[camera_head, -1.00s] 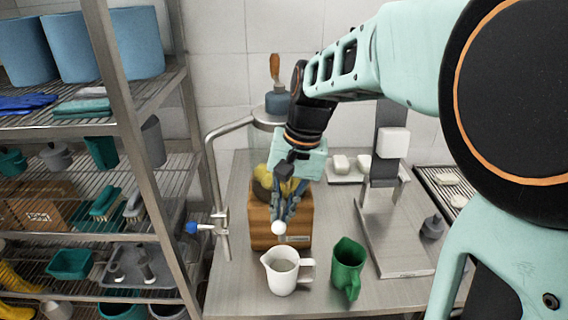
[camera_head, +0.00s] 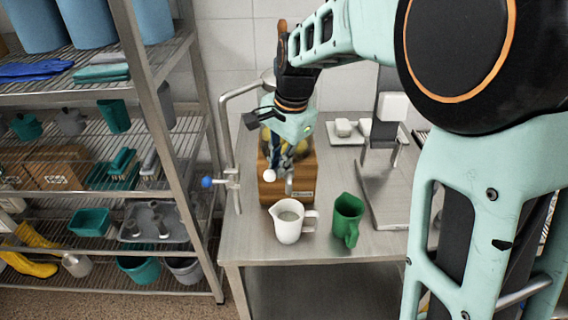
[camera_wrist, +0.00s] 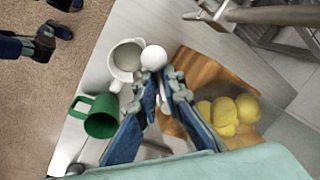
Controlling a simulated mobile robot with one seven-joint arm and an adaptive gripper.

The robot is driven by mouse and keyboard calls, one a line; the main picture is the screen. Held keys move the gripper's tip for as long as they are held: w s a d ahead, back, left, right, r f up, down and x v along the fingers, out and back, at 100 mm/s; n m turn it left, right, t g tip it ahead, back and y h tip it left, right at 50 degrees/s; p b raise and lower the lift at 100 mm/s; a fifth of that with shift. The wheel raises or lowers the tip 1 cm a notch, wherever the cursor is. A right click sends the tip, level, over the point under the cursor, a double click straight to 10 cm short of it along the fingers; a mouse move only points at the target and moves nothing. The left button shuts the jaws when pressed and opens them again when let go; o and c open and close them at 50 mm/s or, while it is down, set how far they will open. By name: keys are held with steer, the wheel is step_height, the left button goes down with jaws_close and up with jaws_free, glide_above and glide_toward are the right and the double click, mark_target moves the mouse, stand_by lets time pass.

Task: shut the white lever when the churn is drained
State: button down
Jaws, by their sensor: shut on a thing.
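The churn's wooden base (camera_head: 303,179) stands on the steel table. Yellow lumps (camera_wrist: 226,112) show in its clear vessel beside my gripper, which hides much of the vessel in the head view. My gripper (camera_wrist: 166,76) is shut on the white lever, just behind its round white knob (camera_wrist: 153,58). The knob (camera_head: 270,175) sits at the left part of the base's front. A white jug (camera_head: 287,231) with pale liquid inside stands in front of the base. I cannot make out a stream into the jug.
A green jug (camera_head: 347,217) stands right of the white jug. A bent steel pipe with a blue-knobbed tap (camera_head: 208,182) rises at the table's left. A metal stand (camera_head: 383,190) is at the right. Loaded wire shelves (camera_head: 165,137) fill the left side.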

steer(key=shift+w+a+f+m+t+h+p, duration=0.15)
steer(key=shift+w+a+m+h+p, duration=0.2)
steer(key=shift+m, duration=1.2)
steer(key=shift+w+a+r+m+t+h+p, duration=0.15)
steer(key=shift+w+a+m, duration=0.25)
steer(key=shift+m, duration=1.1)
steer(key=shift+w+a+f+m+t+h+p, duration=0.15)
steer(key=shift+w+a+m+h+p, duration=0.2)
steer(key=shift+m, duration=1.2)
steer(key=c, duration=2)
jaws_free()
steer(key=shift+w+a, duration=0.1)
steer(key=shift+a, duration=0.05)
